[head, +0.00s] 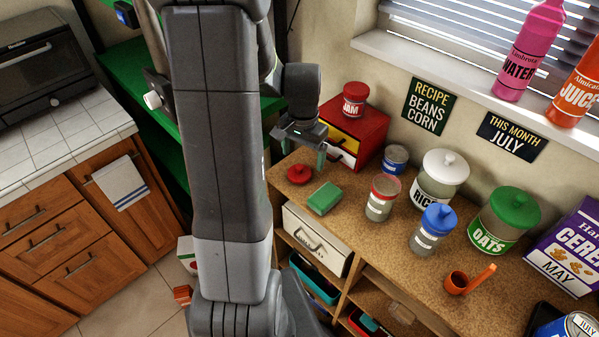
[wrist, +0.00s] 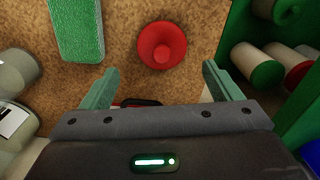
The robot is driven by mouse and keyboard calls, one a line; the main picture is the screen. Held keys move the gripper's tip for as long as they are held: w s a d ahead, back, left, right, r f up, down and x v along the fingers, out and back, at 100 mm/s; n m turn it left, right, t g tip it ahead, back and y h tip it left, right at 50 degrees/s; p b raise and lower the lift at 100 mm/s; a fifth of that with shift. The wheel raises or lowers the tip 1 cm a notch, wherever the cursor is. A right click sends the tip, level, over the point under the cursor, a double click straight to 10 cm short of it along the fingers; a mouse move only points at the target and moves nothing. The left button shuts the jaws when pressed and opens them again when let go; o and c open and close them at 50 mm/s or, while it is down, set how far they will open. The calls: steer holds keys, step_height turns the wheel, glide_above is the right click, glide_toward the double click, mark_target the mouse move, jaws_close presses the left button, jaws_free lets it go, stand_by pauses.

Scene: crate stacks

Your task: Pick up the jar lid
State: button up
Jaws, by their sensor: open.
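The red jar lid (head: 299,173) has a round knob on top and lies on the brown speckled counter, left of a green sponge. In the wrist view the lid (wrist: 162,45) lies beyond my fingertips, between their lines and a little toward the middle. My gripper (head: 303,152) hangs above the counter near the lid. In the wrist view my gripper (wrist: 160,72) is open, with its two green-grey fingers wide apart and nothing between them. An open jar with a red rim (head: 381,198) stands to the right on the counter.
The green sponge (head: 324,198) lies close beside the lid. Jars of rice (head: 438,181) and oats (head: 503,221) stand right. A green shelf (wrist: 246,50) borders the counter.

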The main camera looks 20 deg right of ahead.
mark_target(301, 165)
steer(key=shift+a+f+p, duration=0.2)
steer(key=shift+f+p, duration=0.05)
steer(key=shift+f, duration=1)
steer(key=shift+a+f+p, duration=0.15)
steer(key=shift+f+p, duration=0.05)
steer(key=shift+f, duration=1)
steer(key=c, duration=1)
